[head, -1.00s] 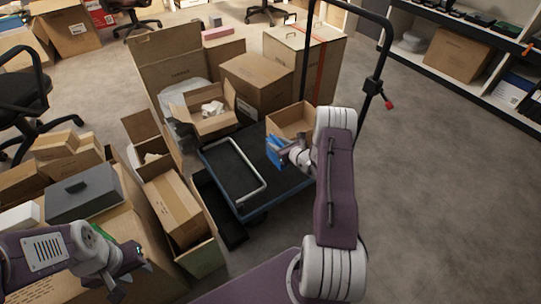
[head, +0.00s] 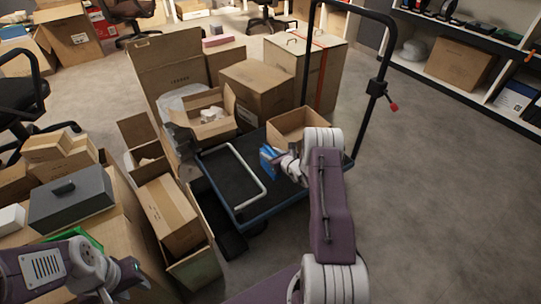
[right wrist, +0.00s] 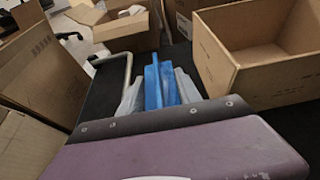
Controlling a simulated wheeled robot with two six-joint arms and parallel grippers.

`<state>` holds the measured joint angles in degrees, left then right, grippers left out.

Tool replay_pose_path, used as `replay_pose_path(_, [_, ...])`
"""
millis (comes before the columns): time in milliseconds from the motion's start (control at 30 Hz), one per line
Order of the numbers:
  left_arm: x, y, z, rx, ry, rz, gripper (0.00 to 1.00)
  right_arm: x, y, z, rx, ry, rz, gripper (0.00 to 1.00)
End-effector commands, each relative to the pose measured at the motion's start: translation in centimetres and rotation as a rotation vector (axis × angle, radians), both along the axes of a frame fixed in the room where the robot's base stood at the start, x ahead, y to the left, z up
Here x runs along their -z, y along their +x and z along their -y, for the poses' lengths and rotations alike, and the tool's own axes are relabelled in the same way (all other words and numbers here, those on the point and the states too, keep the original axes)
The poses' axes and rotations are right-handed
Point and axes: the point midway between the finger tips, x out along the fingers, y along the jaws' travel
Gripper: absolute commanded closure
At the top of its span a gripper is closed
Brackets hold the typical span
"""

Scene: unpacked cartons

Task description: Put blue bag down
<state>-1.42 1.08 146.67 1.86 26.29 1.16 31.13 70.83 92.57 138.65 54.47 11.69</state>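The blue bag (head: 269,161) is held at the end of my right arm, over the dark platform cart (head: 222,172). In the right wrist view the blue bag (right wrist: 160,86) stands between the two grey fingers of my right gripper (right wrist: 158,92), which is shut on it. An open, empty carton (head: 300,124) is just beyond it on the cart; the same carton (right wrist: 258,62) fills the upper right of the wrist view. My left gripper (head: 122,282) is low at the left, partly cut off, with its fingers unclear.
A white metal frame (head: 256,170) stands on the cart, left of the bag. An open carton with white items (head: 206,112) and a tall closed carton (head: 256,90) are behind. Cartons crowd the left. Bare floor (head: 440,180) lies to the right.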

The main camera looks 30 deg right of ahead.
Motion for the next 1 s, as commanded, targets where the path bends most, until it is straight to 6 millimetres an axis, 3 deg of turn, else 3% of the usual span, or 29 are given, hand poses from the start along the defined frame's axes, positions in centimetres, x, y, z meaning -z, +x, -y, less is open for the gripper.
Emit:
replay_pose_path(33, [0.0,0.0,0.0,0.000,0.000,0.000,0.64,0.0,0.0,0.0,0.000,0.000,0.000,0.48])
replay_pose_path(100, [0.0,0.0,0.0,0.000,0.000,0.000,0.64,0.0,0.0,0.0,0.000,0.000,0.000,0.38])
replay_pose_path(467, [-0.7,0.0,0.0,0.000,0.000,0.000,0.64,-0.7,-0.3,0.1,0.000,0.001,-0.001,0.38])
replay_pose_path(800, [-4.9,0.0,0.0,0.000,0.000,0.000,0.64,-3.8,-7.1,0.7,0.004,0.002,-0.003,0.38])
replay_pose_path(1000, [-6.2,0.0,0.0,0.000,0.000,0.000,0.64,-4.8,-10.3,0.9,0.003,0.001,-0.002,0.38])
